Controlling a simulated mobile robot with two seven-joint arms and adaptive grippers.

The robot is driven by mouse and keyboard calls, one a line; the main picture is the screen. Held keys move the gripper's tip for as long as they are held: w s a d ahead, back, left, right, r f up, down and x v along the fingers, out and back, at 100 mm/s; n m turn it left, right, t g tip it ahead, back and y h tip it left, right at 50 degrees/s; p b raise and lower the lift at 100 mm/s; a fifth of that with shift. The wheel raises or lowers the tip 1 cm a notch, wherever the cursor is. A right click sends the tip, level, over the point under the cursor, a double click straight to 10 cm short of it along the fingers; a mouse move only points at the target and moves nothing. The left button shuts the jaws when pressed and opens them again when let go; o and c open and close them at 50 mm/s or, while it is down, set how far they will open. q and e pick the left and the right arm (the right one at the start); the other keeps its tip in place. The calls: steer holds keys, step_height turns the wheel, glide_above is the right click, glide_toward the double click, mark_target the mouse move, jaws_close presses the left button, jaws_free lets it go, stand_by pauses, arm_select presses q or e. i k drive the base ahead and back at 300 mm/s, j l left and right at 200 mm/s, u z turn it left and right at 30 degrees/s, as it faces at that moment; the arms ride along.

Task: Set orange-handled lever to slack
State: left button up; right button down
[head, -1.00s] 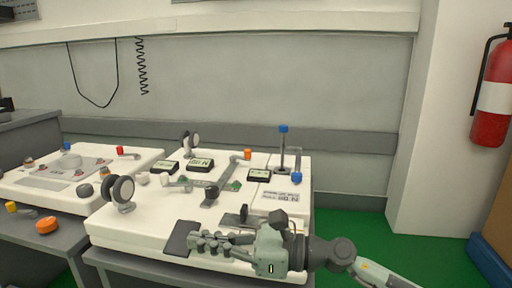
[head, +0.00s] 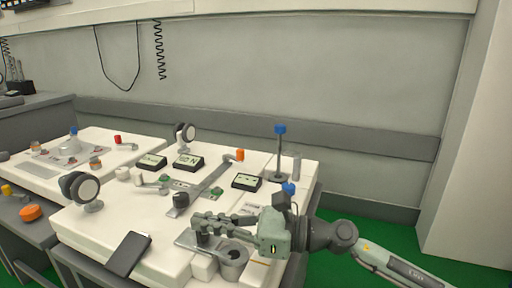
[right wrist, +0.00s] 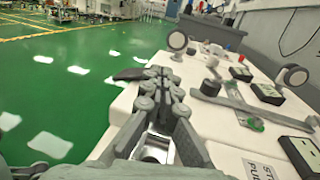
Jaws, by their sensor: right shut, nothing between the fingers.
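The orange-handled lever shows in the head view as an orange handle (head: 240,155) on a grey arm, toward the back of the middle white cart top (head: 110,220). My right gripper (head: 200,222) is shut and empty over the front right part of that top. It is nearer the front than the lever and apart from it. In the right wrist view its fingers (right wrist: 158,80) are together with nothing between them. I cannot make out the orange handle in that view. My left gripper is not in view.
A black-knobbed post (head: 180,200) stands between my right gripper and the lever. Small display boxes (head: 247,181), a blue-topped post (head: 280,150) and a round wheel-like gauge (head: 82,188) rise from the top. A dark flat pad (head: 128,254) lies at the front edge.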

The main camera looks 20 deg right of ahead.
mark_target(239, 158)
steer(key=l+u, duration=0.2)
steer(key=l, duration=0.55)
steer(key=l+u, duration=0.2)
steer(key=l, duration=0.55)
steer(key=k+l+u, duration=0.2)
steer(key=l, duration=0.55)
steer(key=i+l+u, duration=0.1)
steer(key=l, duration=0.2)
steer(key=i+l, duration=0.15)
steer(key=l, duration=0.2)
steer(key=i+l+u, duration=0.15)
steer(key=l, duration=0.15)
steer(key=i+l+u, duration=0.1)
steer(key=l+u, duration=0.2)
steer(key=l, duration=0.25)
steer(key=l+u, duration=0.3)
steer(key=l, duration=0.25)
